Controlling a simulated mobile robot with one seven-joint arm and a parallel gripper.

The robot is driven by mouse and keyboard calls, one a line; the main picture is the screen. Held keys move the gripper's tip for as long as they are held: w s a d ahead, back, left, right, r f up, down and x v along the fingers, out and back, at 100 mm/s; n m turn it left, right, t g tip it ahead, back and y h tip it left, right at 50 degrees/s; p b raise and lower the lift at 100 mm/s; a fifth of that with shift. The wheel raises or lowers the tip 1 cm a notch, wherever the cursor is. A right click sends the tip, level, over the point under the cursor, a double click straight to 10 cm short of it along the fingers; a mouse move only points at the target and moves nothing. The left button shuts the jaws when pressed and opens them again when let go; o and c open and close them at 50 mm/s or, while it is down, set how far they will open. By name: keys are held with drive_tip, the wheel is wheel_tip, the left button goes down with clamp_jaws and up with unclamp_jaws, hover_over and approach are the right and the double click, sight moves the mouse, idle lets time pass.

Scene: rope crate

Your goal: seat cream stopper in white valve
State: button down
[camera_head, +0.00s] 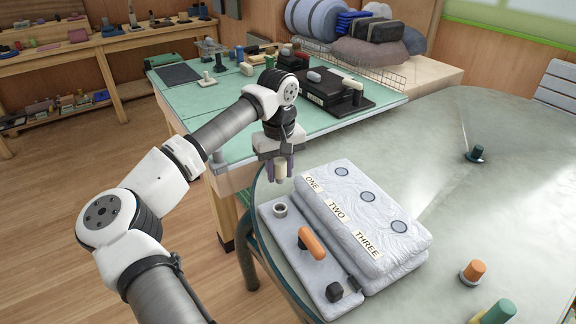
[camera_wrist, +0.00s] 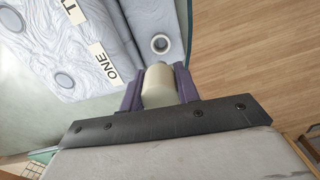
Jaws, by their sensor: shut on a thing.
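My gripper (camera_head: 279,174) hangs over the near left part of the round table. Its purple fingers are shut on the cream stopper (camera_head: 281,171), which points down between them. The wrist view also shows the stopper (camera_wrist: 158,86) between both fingers. A whitish ring-shaped valve (camera_head: 280,210) with a dark opening stands on the pale board just below the stopper in the head view. In the wrist view the valve (camera_wrist: 159,43) lies ahead of the stopper, apart from it. Nothing is visible in its opening.
The pale board (camera_head: 318,276) also carries an orange handle (camera_head: 312,243) and a dark knob (camera_head: 334,291). A puffy white block (camera_head: 365,218) marked ONE, TWO, THREE adjoins it. Orange-topped (camera_head: 473,272) and green-topped (camera_head: 497,312) pieces stand at right. The table's middle is largely clear.

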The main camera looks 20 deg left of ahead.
sight(280, 183)
drive_tip(key=shift+s, duration=0.1)
idle(0.3)
drive_tip(key=shift+f+b, duration=1.75)
drive_tip(key=shift+f, duration=0.75)
drive_tip(key=shift+f, duration=0.15)
drive_tip(key=shift+f+b, duration=1.15)
drive_tip(key=shift+f, duration=0.4)
drive_tip(key=shift+f+b, duration=0.65)
drive_tip(key=shift+f, duration=0.25)
drive_tip(key=c, duration=0.9)
unclamp_jaws()
drive_tip(key=shift+c, duration=0.2)
